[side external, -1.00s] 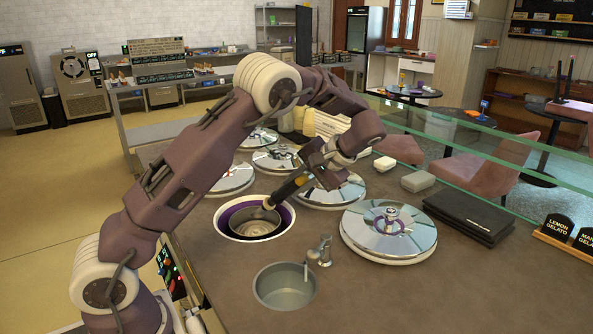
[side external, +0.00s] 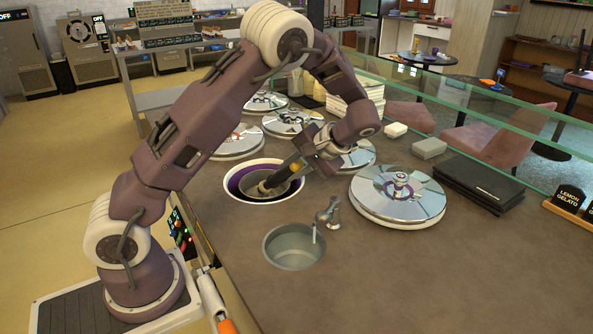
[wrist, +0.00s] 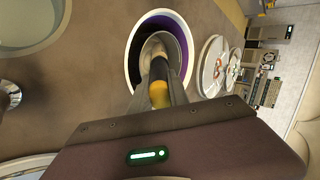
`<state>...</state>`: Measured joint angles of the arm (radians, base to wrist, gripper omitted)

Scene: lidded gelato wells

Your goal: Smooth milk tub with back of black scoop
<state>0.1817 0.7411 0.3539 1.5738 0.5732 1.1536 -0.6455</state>
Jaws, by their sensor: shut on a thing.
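The open tub (side external: 232,183) is a well in the counter with a white rim and a purple inner wall; pale gelato shows low inside it. My gripper (side external: 296,166) is shut on the black scoop (side external: 280,178), to the right of and above the tub. The scoop slants down to the left, with its metal head inside the tub. In the wrist view the tub (wrist: 133,55) is ahead of my gripper (wrist: 160,98), and the scoop head (wrist: 153,47) is in it. Whether the head touches the gelato cannot be told.
Several mirror-lidded wells surround the tub, including a large one (side external: 372,199) at right. A small sink (side external: 293,248) and tap (side external: 328,210) are in front. A black folder (side external: 478,188) and grey block (side external: 428,149) lie right. Bare counter lies at front right.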

